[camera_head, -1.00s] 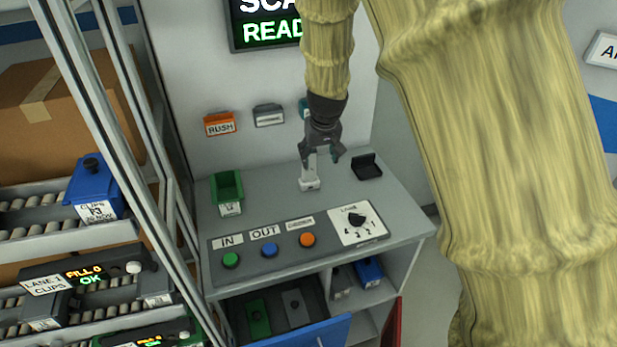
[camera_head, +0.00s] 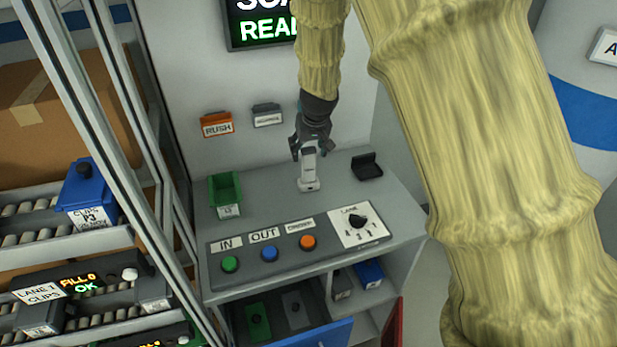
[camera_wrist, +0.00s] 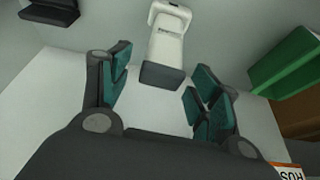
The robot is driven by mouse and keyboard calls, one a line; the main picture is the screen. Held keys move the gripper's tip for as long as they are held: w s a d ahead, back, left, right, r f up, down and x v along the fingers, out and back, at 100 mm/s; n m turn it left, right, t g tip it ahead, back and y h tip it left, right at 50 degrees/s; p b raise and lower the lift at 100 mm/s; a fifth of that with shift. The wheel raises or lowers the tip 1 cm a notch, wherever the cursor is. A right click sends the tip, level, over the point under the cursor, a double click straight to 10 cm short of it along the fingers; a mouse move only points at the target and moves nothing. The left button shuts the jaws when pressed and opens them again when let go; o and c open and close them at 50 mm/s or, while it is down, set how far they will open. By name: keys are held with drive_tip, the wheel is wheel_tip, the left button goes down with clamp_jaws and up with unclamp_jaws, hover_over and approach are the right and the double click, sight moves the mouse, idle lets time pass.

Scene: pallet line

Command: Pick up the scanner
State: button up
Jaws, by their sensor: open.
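The scanner (camera_head: 309,172) is a small white upright device with a dark top end, standing on the grey counter between the green bin and a black holder. In the wrist view the scanner (camera_wrist: 166,45) shows at the upper middle, its dark end towards me. My gripper (camera_head: 310,150) is open just above and behind the scanner's upper part. In the wrist view my gripper (camera_wrist: 158,85) has its teal-padded fingers spread wide to either side, with the scanner's dark end near the gap between the fingertips. I cannot tell whether any finger touches it.
A green bin (camera_head: 226,190) stands left of the scanner and a black open holder (camera_head: 367,166) stands right. The button panel (camera_head: 290,245) lies in front. Orange and grey wall bins hang behind. A rack with metal posts (camera_head: 110,150) stands left.

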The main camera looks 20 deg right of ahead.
sight(309, 170)
drive_tip(key=shift+s+p+x, duration=0.1)
drive_tip(key=shift+p+x, duration=0.4)
drive_tip(key=shift+x, duration=0.75)
drive_tip(key=shift+s+p+x, duration=0.15)
drive_tip(key=shift+p+x, duration=0.3)
drive_tip(key=shift+x, duration=0.85)
drive_tip(key=shift+f, duration=0.1)
clamp_jaws()
